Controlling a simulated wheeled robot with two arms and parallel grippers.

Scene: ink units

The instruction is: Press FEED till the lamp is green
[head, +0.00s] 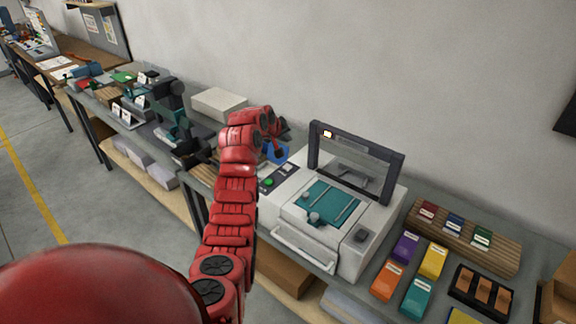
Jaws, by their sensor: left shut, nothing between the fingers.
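A white machine (335,235) with a dark raised frame stands on the bench. A small lamp (327,134) at the frame's upper left glows pale yellow, not green. A dark control panel (278,179) at the machine's left side carries a green button (268,182) and light-coloured ones. Their labels are too small to read, so I cannot tell which is FEED. My left gripper (279,154) is shut and empty, just above and behind the panel. I cannot tell whether it touches anything. My right gripper is out of view.
Coloured cartridges (433,260) and a wooden rack (463,237) lie right of the machine. A dark tray (482,293) sits at the front right. A pale box (219,104) and a dark device (172,118) stand to the left. The wall is close behind.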

